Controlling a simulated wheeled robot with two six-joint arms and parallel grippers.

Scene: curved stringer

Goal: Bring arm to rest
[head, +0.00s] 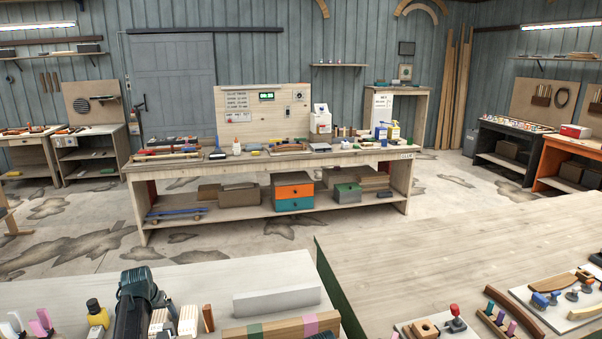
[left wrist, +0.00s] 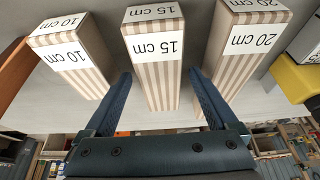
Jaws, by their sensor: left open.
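My left gripper (left wrist: 160,76) is open, its two dark fingers spread apart in the left wrist view. A striped block marked 15 cm (left wrist: 155,65) shows between the fingers in the picture, with no finger seen closed on it. A block marked 10 cm (left wrist: 75,62) stands to one side and a block marked 20 cm (left wrist: 240,62) to the other. In the head view my left arm reaches in at the lower left over the near bench, beside striped blocks (head: 188,320); its fingertips are hard to make out there. My right gripper is not in view.
The near bench holds a pale grey bar (head: 277,300), a yellow bottle (head: 97,315) and pink pieces (head: 40,322) close to my left arm. A long workbench (head: 270,165) stands beyond open floor.

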